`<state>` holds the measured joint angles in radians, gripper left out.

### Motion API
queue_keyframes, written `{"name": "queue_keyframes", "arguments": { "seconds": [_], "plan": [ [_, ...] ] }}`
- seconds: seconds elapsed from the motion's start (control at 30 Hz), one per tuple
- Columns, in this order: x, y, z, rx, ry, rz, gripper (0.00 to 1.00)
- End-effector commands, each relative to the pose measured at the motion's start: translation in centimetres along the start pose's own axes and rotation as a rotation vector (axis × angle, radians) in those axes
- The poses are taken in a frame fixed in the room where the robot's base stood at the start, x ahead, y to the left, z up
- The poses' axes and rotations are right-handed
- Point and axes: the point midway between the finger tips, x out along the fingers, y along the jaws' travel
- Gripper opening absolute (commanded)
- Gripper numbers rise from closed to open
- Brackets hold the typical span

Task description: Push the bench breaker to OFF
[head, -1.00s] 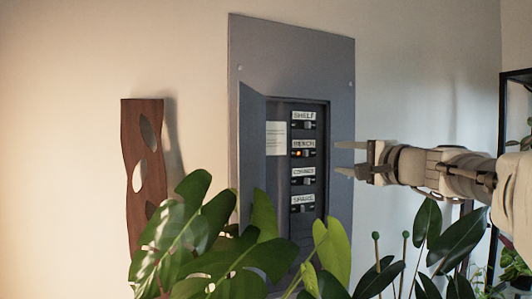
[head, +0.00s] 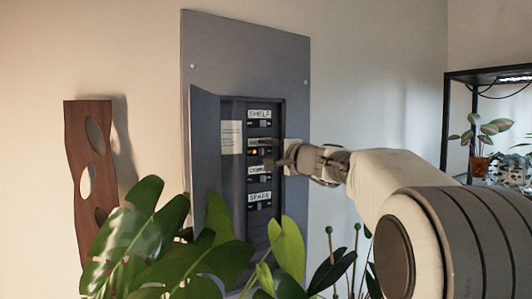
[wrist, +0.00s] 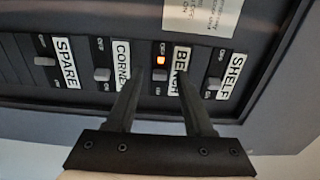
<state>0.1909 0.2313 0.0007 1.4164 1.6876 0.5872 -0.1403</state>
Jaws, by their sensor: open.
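The bench breaker (wrist: 160,76) has a lit orange lamp beside its grey toggle in the wrist view, with the BENCH label to its right. The toggle appears toward the ON end. In the head view, the bench row (head: 256,151) shows its orange light, and its right end is partly hidden by my gripper. My gripper (head: 279,156) is open and empty at the right side of the panel opening. In the wrist view its two fingers (wrist: 158,88) reach up on either side of the bench breaker; whether they touch anything cannot be told.
The shelf (wrist: 214,83), corner (wrist: 102,74) and spare (wrist: 44,61) breakers sit close beside it. The panel door (head: 205,150) stands open on the left. Large leaves (head: 140,235) cover the lower front. A black plant rack (head: 473,130) stands at right.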

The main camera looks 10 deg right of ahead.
Motion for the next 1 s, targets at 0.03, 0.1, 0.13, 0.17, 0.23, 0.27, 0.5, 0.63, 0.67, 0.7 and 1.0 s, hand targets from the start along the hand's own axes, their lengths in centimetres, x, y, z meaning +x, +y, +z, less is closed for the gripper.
{"name": "queue_keyframes", "arguments": {
  "seconds": [0.03, 0.1, 0.13, 0.17, 0.23, 0.27, 0.5, 0.63, 0.67, 0.7, 1.0],
  "plan": [
    [-0.01, 0.02, 0.01, 0.000, 0.000, 0.000, 0.53],
    [-0.02, 0.02, 0.00, 0.000, 0.000, 0.000, 0.45],
    [-0.02, 0.02, 0.00, 0.000, 0.000, 0.000, 0.40],
    [-0.02, 0.02, 0.01, 0.000, 0.000, 0.000, 0.34],
    [-0.02, 0.02, 0.00, 0.000, 0.000, 0.000, 0.22],
    [-0.03, 0.02, 0.00, 0.000, 0.000, 0.000, 0.17],
    [-0.04, 0.02, 0.00, 0.000, 0.000, 0.000, 0.00],
    [-0.03, 0.08, 0.05, 0.000, 0.003, 0.000, 0.00],
    [-0.01, 0.14, 0.10, 0.000, 0.006, 0.001, 0.00],
    [0.02, 0.25, 0.18, 0.000, 0.014, 0.001, 0.00],
    [0.14, 0.44, 0.96, -0.001, 0.168, 0.003, 0.00]
  ]
}}
